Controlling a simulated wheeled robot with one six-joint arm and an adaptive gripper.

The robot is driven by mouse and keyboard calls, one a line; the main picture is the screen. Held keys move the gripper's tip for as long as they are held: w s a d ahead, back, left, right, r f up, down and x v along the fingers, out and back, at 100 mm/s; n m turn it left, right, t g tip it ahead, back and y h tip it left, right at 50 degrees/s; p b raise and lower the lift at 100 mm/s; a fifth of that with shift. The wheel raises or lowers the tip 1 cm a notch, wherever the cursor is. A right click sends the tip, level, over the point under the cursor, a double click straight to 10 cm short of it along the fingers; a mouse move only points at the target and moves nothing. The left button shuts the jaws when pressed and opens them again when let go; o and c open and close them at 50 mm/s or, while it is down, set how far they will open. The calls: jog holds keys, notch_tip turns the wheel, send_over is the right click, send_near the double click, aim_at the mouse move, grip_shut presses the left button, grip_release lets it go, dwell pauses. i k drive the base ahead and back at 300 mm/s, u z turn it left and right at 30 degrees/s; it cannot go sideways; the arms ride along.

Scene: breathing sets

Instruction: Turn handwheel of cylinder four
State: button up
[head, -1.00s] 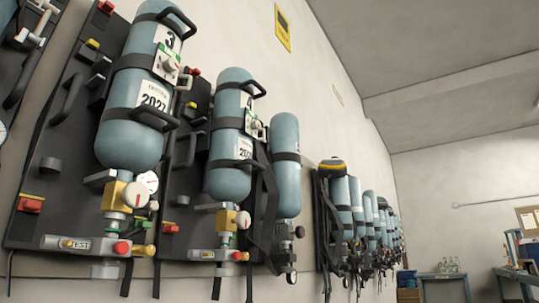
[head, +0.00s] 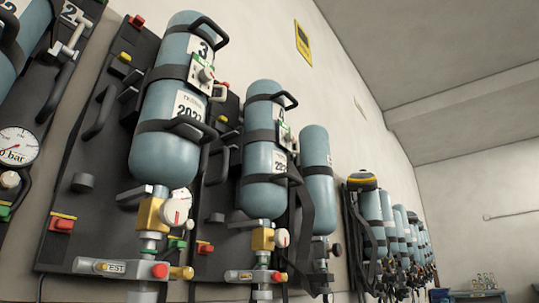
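Blue cylinders hang in a row on the wall in the head view. The nearest whole one is cylinder three (head: 160,105), with a clear "3" label. The cylinder to its right (head: 262,160) stands where cylinder four would be; its number is turned too far from me to read surely. My gripper is not in view.
Another blue cylinder (head: 316,165) with a dark knob (head: 337,250) hangs further right, then several smaller sets recede along the wall. A pressure gauge (head: 16,147) is at the left edge. A blue table (head: 470,295) with bottles stands far back right.

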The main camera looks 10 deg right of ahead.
aim_at(281, 238)
jog(key=u, duration=0.55)
jog(key=k, duration=1.3)
jog(key=z, duration=0.1)
jog(key=i, duration=0.65)
jog(key=z, duration=0.65)
jog(key=i, duration=0.95)
jog(key=u, duration=0.4)
